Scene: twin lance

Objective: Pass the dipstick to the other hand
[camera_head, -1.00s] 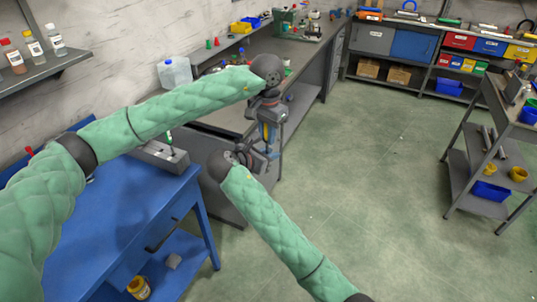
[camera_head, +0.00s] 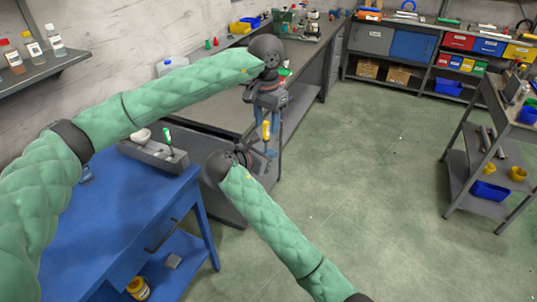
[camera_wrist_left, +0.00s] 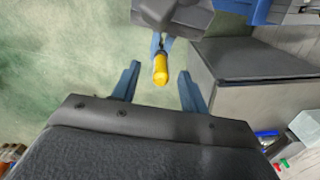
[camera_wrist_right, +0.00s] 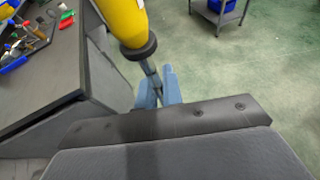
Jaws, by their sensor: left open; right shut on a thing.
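The dipstick has a yellow handle (camera_head: 266,131) with a dark collar and a thin shaft. My right gripper (camera_head: 270,153) is shut on the shaft just below the collar. The right wrist view shows the handle (camera_wrist_right: 124,20) large and close, rising above the blue fingers (camera_wrist_right: 158,85). My left gripper (camera_head: 267,117) is open just above the handle, its fingers pointing down. In the left wrist view the handle end (camera_wrist_left: 160,70) lies centred between the two spread fingers, with gaps on both sides. The lower shaft is hidden.
A blue table (camera_head: 110,225) at the left bears a grey holder (camera_head: 150,153) with a green-handled item (camera_head: 167,138) and a white piece. A grey workbench (camera_head: 225,95) runs behind the grippers. A cart (camera_head: 465,170) stands right, with open floor between.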

